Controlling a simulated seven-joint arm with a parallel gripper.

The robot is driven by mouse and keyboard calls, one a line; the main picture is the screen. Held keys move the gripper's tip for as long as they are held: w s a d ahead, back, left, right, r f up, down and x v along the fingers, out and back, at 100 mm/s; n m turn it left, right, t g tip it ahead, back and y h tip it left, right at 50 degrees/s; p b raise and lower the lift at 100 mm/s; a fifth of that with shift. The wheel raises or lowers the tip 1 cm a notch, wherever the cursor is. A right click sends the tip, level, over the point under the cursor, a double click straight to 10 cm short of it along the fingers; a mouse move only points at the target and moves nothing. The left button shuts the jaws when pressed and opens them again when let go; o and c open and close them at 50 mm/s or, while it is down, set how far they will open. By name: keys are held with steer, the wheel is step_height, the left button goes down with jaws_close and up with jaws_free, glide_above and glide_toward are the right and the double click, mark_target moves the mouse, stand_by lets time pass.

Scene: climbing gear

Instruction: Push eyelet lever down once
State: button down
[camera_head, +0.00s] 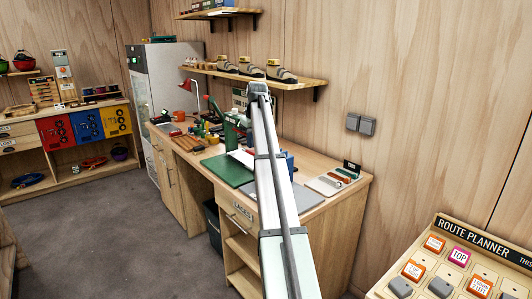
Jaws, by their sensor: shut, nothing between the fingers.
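A green press-like tool (231,132) stands on the workbench, just left of my arm in the head view. A thin green bar (214,106) slants up and to the left from its top and looks like the lever. The bar appears raised. My arm rises from the bottom of the view and crosses in front of the bench, hiding what lies behind it. I cannot make out my gripper or its fingers, so its distance from the lever does not show.
The wooden workbench (316,203) carries a green mat (226,170), small tools and a red lamp (189,88). A shelf with shoes (280,72) hangs above. A route planner board (461,262) stands at the lower right. Grey floor (120,230) is open at left.

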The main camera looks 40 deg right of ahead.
steer(key=shift+r, duration=2.25)
steer(key=shift+f, duration=0.15)
steer(key=s+a+f, duration=0.1)
steer(key=a+f, duration=0.8)
steer(key=f, duration=0.4)
steer(key=a+f, duration=1)
steer(key=f, duration=0.4)
steer(key=s+a+f+g, duration=0.1)
steer(key=s+a+f, duration=0.4)
steer(key=a+f, duration=0.35)
steer(key=s+a+f+g, duration=0.1)
steer(key=s+a+f, duration=0.55)
steer(key=f, duration=0.35)
steer(key=s+a+f, duration=1)
steer(key=s+a, duration=0.1)
steer(key=s, duration=0.3)
steer(key=s+f+g, duration=0.3)
steer(key=s+f, duration=0.7)
steer(key=s, duration=0.4)
steer(key=s+f+g, duration=0.4)
steer(key=s+f, duration=0.6)
steer(key=s, duration=0.4)
steer(key=shift+s+d, duration=0.15)
steer(key=shift+d, duration=0.15)
